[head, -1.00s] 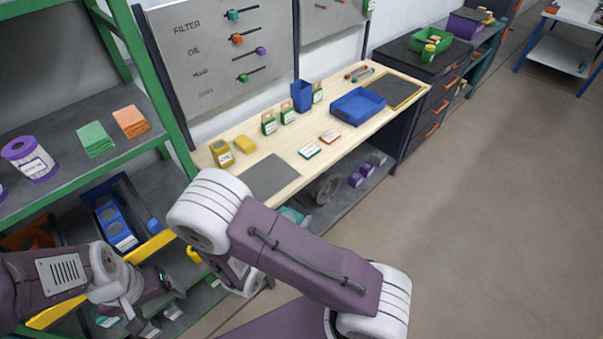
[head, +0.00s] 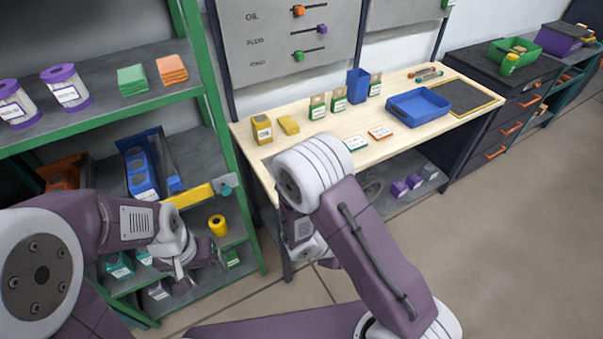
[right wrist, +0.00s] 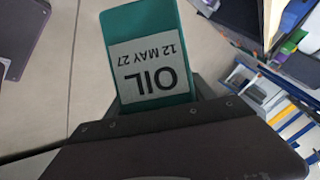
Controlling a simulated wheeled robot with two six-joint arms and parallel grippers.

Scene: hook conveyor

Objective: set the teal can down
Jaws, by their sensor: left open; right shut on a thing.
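The teal can (right wrist: 150,65) is box-shaped with a grey label reading "OIL 12 MAY 27", upside down in the right wrist view. My right gripper (right wrist: 160,108) is shut on it, and floor shows behind the can. In the head view my right arm's links hide the right gripper and the can. My left gripper (head: 205,258) is open in front of the lower part of the green shelf rack; its fingertips are hard to make out.
The wooden workbench (head: 435,135) holds a blue tray (head: 418,106), a blue bin (head: 358,86), a yellow can (head: 262,128) and several labelled boxes. The green rack (head: 222,130) stands left, with teal and green containers low down. The floor at right is clear.

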